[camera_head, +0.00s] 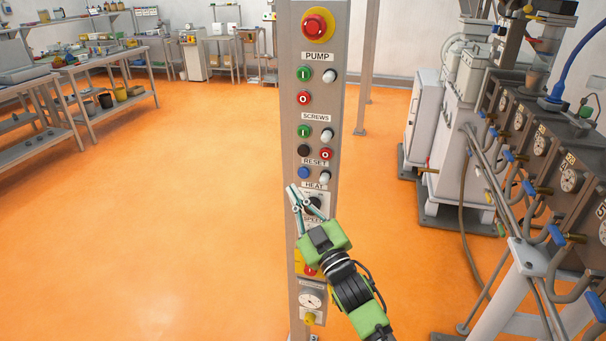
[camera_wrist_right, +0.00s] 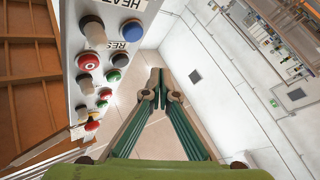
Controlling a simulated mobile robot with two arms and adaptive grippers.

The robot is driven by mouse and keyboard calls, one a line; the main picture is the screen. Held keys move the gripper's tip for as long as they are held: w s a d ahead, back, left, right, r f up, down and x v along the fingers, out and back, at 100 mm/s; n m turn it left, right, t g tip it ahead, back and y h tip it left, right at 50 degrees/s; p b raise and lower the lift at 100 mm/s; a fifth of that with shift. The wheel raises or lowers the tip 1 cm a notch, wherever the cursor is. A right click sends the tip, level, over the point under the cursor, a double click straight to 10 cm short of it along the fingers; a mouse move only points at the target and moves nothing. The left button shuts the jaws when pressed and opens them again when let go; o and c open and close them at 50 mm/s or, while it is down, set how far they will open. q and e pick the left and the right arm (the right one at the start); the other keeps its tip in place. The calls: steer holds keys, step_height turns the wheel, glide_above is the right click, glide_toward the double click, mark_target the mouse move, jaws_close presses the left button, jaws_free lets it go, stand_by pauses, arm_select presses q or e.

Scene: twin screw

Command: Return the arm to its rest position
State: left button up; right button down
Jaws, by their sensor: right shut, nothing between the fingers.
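My right gripper (camera_head: 298,190) is in front of the control panel (camera_head: 342,95), beside the black knob (camera_head: 312,205) below the HEAT label. Its fingers are together and empty, pointing up and left. In the right wrist view the closed fingers (camera_wrist_right: 158,78) stand in front of open room, with the panel's buttons to their left. I cannot tell from the head view how far the fingertips are from the panel face. The green wrist and black arm link come in from below and hide the lower part of the panel. My left gripper is not in view.
The panel carries a red emergency button (camera_head: 315,25), several smaller buttons and a gauge (camera_head: 311,300). A machine with pipes and dials (camera_head: 520,115) stands close on the right. Benches (camera_head: 110,105) line the left. The orange floor (camera_head: 170,220) left of the panel is clear.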

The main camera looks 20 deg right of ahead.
steer(key=shift+f, duration=0.1)
steer(key=s+d+f+m+g+h, duration=0.1)
steer(key=s+f+g, duration=0.3)
steer(key=f, duration=1.1)
steer(key=s+f+m+g+h, duration=0.1)
steer(key=s+f+g, duration=0.35)
steer(key=f, duration=1.05)
steer(key=s+d+f+m+g, duration=0.15)
steer(key=s+f, duration=0.45)
steer(key=f, duration=0.9)
steer(key=s+f+g+h, duration=0.1)
steer(key=s+f+g, duration=0.4)
steer(key=s+f, duration=1.3)
steer(key=s+d+f+g, duration=0.1)
steer(key=s+f+g, duration=0.1)
steer(key=s, duration=1.1)
steer(key=s+f+m+g, duration=0.1)
steer(key=s+f+g, duration=0.2)
steer(key=s, duration=0.9)
steer(key=shift+s+d, duration=0.35)
